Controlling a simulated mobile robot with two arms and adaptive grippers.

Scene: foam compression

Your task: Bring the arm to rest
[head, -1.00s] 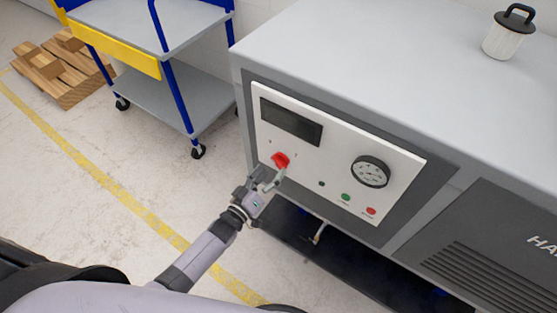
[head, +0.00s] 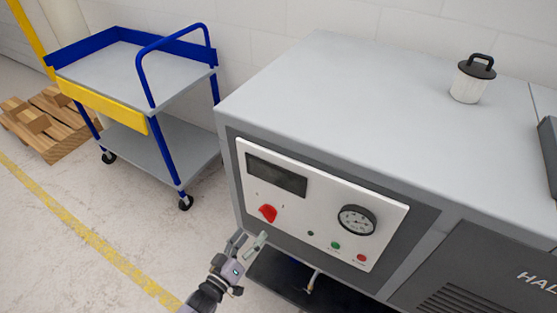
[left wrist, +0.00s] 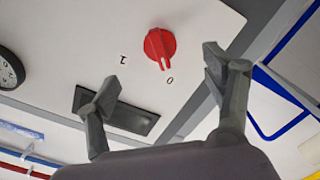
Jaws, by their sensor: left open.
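My left gripper (head: 248,244) is open and empty, in front of the machine's control panel, below and left of the red knob (head: 267,213). In the left wrist view the open fingers (left wrist: 160,85) frame the panel, with the red knob (left wrist: 159,45) beyond them and apart from them. The white panel (head: 300,226) also carries a dark display (head: 276,175), a round gauge (head: 357,219), and a green and a red button. My right gripper is not in view.
The grey machine (head: 330,90) fills the right side, with a white canister with a black lid (head: 470,80) on top. A blue and grey cart (head: 150,75) stands to the left, wooden pallets (head: 45,125) beyond it. The floor (head: 110,220) at left is clear.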

